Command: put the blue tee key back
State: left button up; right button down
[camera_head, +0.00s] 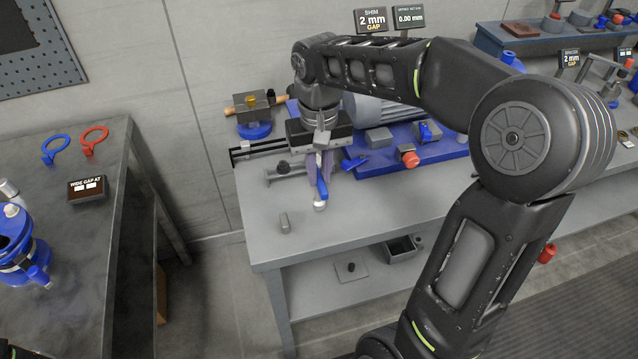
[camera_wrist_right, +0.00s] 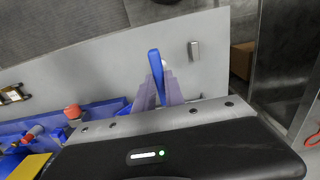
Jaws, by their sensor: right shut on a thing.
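My right gripper (camera_head: 322,168) hangs over the front left part of the grey table, pointing down. It is shut on the blue tee key (camera_head: 323,188), whose blue bar sticks out below the fingers. In the right wrist view the blue bar of the key (camera_wrist_right: 156,72) stands between the two purple-grey fingertips (camera_wrist_right: 160,88). A pale round end shows by the key's lower tip in the head view. The rest of the key is hidden by the fingers. My left gripper is in neither view.
A blue base plate (camera_head: 385,158) with a grey motor (camera_head: 375,108), a red knob (camera_head: 409,159) and blue clamps stands behind and right. A small grey block (camera_head: 284,222) lies near the table's left edge. The front tabletop is mostly clear. A separate bench (camera_head: 95,180) stands left, across a gap.

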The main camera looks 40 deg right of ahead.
notch_tip(320, 180, down, 3)
jog(key=shift+r, duration=0.1)
jog(key=shift+f, duration=0.5)
jog(key=c, duration=1.9)
grip_release()
jog(key=shift+f, duration=0.2)
jog(key=o, duration=0.5)
jog(key=shift+r, duration=0.1)
